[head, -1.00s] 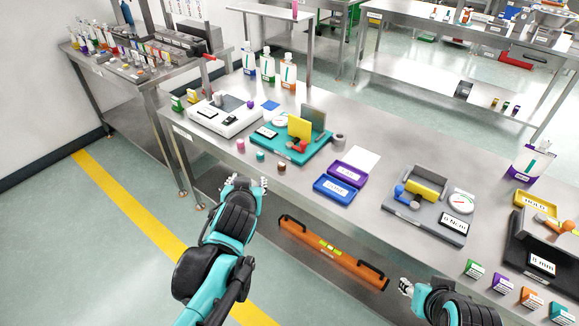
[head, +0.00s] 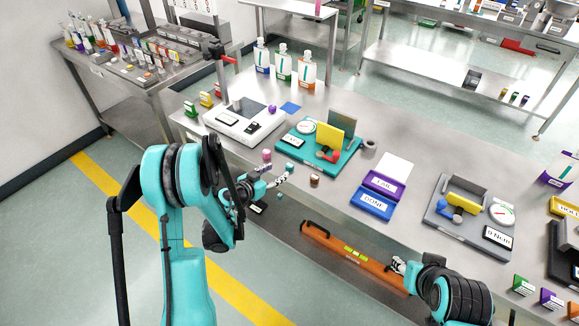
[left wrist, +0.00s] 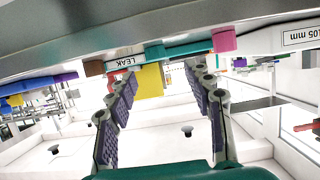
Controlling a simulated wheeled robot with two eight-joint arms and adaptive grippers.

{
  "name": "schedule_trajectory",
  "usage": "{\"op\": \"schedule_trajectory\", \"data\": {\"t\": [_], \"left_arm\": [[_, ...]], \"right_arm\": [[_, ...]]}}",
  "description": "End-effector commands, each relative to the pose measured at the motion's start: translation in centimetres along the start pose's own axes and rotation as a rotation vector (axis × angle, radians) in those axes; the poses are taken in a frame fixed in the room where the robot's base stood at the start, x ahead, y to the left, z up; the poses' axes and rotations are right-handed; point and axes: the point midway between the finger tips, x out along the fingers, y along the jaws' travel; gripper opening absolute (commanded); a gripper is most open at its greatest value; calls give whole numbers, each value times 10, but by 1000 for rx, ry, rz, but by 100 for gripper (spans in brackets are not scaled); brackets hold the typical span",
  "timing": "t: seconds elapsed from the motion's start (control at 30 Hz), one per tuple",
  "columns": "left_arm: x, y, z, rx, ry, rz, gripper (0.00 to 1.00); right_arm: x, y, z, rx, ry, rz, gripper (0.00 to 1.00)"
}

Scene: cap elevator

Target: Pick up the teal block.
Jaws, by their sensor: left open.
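The teal block (left wrist: 154,52) is a small teal piece at the table edge in the left wrist view, between a brown block (left wrist: 93,68) and a pink block (left wrist: 224,40). In the head view my left gripper (head: 286,173) is at the table's front edge and seems to cover the teal block, between the pink block (head: 267,155) and the brown block (head: 315,181). In the left wrist view its fingers (left wrist: 162,75) are spread, with nothing held between them. My right gripper (head: 398,265) is low at the front; its jaw state is unclear.
A teal fixture (head: 290,149) with a yellow plate stands behind the blocks. A white device (head: 225,126) is left of it. Purple (head: 384,184) and blue (head: 372,203) trays lie to the right. An orange level (head: 340,252) is below the table edge.

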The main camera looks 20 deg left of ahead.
Motion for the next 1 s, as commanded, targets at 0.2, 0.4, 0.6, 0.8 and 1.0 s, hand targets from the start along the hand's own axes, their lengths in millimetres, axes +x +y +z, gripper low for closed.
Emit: {"op": "schedule_trajectory", "data": {"t": [0.2,0.4,0.6,0.8,1.0], "left_arm": [[24,2,2,0,-2,3,52],[50,6,3,1,-1,4,52],[73,6,0,0,0,1,52],[73,6,-1,0,0,0,49],[72,6,-1,0,0,1,0]], "right_arm": [[5,0,3,0,0,0,40],[15,0,11,0,0,0,40],[20,0,14,0,0,0,40],[19,0,13,0,0,0,40],[19,0,13,0,0,0,40]]}}
